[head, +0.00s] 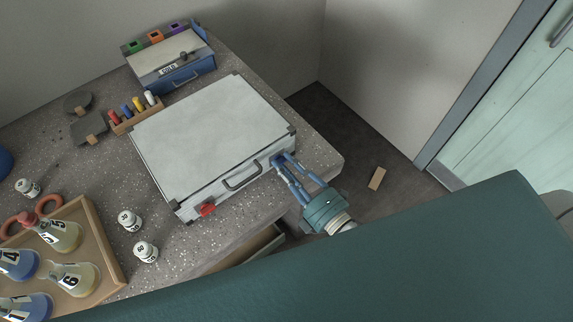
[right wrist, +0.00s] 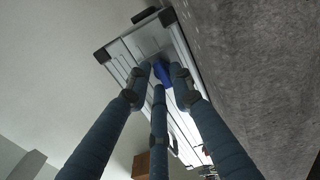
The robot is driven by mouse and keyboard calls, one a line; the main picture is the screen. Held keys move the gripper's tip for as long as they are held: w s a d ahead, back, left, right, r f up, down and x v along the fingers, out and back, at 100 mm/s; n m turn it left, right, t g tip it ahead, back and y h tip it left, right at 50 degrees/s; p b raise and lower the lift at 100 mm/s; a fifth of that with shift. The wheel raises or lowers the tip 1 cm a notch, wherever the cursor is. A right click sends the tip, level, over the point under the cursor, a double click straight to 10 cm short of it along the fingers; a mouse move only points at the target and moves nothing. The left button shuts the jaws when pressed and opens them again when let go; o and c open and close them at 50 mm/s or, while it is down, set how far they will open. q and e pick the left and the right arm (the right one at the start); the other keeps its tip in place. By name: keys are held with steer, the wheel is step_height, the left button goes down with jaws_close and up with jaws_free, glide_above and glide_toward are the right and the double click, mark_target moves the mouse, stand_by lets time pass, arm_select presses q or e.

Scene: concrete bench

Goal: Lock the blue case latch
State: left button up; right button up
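The closed silver-white case (head: 212,130) lies flat on the concrete bench, with its handle (head: 242,176) on the front side. A red latch (head: 207,209) is at its front left. The blue latch (right wrist: 163,72) shows in the right wrist view on the case's front, between my fingertips; in the head view my fingers largely cover it. My right gripper (head: 283,160) reaches the front right end of the case with blue fingers. Its fingertips (right wrist: 160,80) are close around the blue latch. Contact and the latch's exact position are unclear. My left gripper is out of view.
A blue box labelled COLD (head: 180,77) and a rack of coloured vials (head: 136,116) stand behind the case. A wooden tray (head: 112,262) of flasks and small white bottles (head: 130,219) are at left. The bench's right corner is clear.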

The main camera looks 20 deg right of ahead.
steer(key=v, duration=1.2)
stand_by(0.5)
steer(key=s+d+f+m+g+h, duration=0.15)
steer(key=f+m, duration=0.25)
steer(key=f, duration=0.5)
steer(key=s+f+m+g+h, duration=0.2)
steer(key=f+m+g, duration=0.1)
steer(key=f, duration=0.6)
steer(key=s+d+f+m+g+h, duration=0.15)
steer(key=f+m, duration=0.25)
steer(key=f, duration=0.5)
steer(key=s+d+f+m+g, duration=0.1)
steer(key=s+f+m+g, duration=0.3)
steer(key=s+f, duration=0.4)
steer(key=s+d+f+m+g+h, duration=0.1)
steer(key=s+f+m+g, duration=0.3)
steer(key=s+f, duration=0.5)
steer(key=s+d+g, duration=0.1)
steer(key=s, duration=0.2)
steer(key=shift+s+f+m+g, duration=0.25)
steer(key=shift+f+m+g, duration=0.05)
steer(key=shift+g, duration=0.1)
